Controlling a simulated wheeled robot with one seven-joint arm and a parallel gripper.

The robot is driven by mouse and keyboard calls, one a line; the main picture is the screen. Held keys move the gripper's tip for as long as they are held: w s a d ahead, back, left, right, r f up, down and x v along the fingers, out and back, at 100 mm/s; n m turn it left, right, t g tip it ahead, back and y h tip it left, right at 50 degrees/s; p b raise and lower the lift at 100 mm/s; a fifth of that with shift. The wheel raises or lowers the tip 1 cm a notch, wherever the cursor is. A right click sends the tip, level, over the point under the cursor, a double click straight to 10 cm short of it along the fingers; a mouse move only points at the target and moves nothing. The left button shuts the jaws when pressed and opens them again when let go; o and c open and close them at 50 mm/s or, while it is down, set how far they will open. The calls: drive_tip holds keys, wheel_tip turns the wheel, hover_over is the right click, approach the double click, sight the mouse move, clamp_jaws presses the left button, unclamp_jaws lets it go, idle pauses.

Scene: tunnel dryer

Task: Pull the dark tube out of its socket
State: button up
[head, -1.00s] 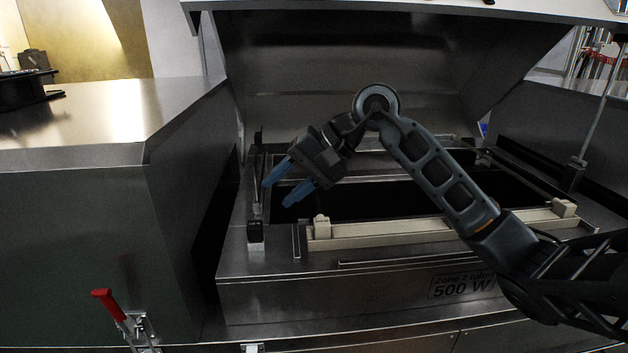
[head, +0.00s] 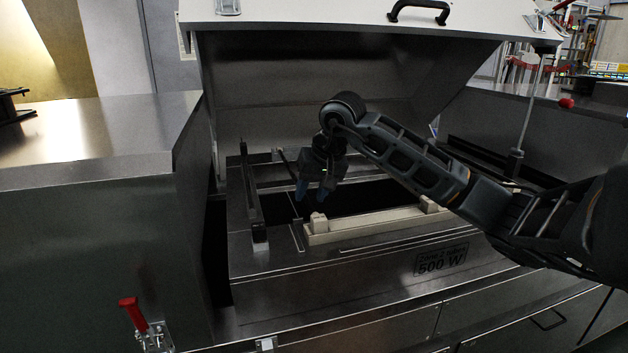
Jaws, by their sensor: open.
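My gripper (head: 313,191) is open, its blue fingers pointing down over the left part of the dark opening of the open machine bay. Nothing shows between the fingers. A pale cream rail (head: 375,226) runs along the front of the opening, with a raised cream block (head: 318,222) at its left and another block (head: 432,205) farther right. A long dark bar (head: 251,198) lies along the left side of the opening, ending near a small light block. I cannot make out for certain which piece is the dark tube; the opening is black and partly hidden by my arm.
The raised lid (head: 345,62) hangs over the bay, with a black handle on top. A metal housing (head: 85,135) stands at left. A red-handled clamp (head: 133,314) is at lower left. A thin upright rod (head: 526,105) stands at right.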

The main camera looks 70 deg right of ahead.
sight(308, 199)
drive_tip(key=shift+x, duration=1.9)
clamp_jaws()
